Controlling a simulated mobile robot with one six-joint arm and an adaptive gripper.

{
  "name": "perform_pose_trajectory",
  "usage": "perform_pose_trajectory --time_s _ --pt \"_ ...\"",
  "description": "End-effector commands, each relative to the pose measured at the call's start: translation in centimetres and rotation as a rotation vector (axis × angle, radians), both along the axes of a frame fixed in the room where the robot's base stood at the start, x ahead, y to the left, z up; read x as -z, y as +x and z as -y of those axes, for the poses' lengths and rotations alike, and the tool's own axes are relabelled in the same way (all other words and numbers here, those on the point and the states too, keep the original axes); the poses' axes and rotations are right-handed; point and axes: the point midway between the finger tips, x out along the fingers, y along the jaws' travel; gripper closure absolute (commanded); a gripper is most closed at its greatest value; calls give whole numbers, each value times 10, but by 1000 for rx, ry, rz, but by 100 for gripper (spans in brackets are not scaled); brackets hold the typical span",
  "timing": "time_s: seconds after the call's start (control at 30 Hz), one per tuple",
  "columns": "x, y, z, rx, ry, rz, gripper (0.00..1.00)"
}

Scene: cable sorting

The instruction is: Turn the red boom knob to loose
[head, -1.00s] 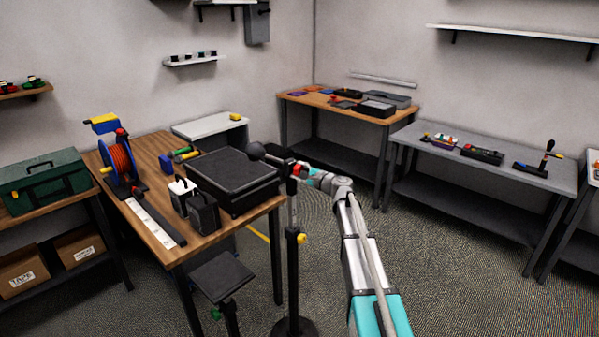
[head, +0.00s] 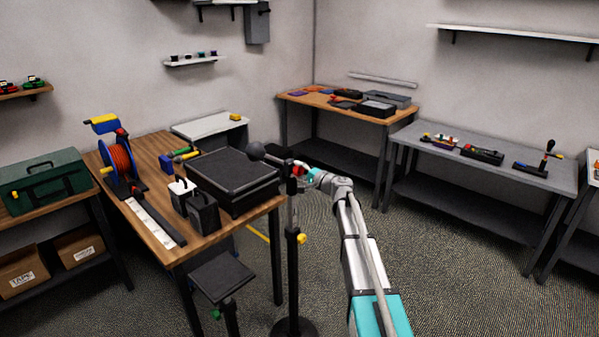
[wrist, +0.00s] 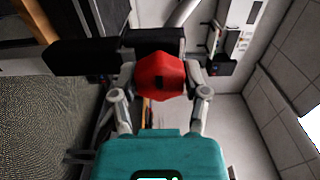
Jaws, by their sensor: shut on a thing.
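The red boom knob (wrist: 163,76) sits in the middle of the wrist view, with a small dark mark on its face. My gripper (wrist: 160,92) is shut on it, one finger on each side. Behind the knob is a dark boom clamp block (wrist: 120,50). In the head view the knob is a small red patch (head: 297,170) at the top of the black stand (head: 291,250), mostly hidden by my gripper (head: 305,176). The knob's loose or tight marking cannot be read.
A wooden table (head: 150,215) with a black case (head: 222,178) and a cable reel (head: 118,160) stands just left of the stand. A grey bench (head: 500,172) is at the right. The floor between is open.

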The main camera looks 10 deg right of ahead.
Motion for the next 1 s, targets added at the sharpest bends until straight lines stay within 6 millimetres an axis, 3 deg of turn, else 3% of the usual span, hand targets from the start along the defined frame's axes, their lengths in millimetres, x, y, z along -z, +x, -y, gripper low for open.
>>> perform_pose_trajectory --time_s 0.2,0.23,0.4,1.0 --pt "0 1 0 0 1 1 89" --pt "0 1 0 0 1 1 37" --pt "0 1 0 0 0 0 6" --pt "0 -6 4 1 1 -1 6"
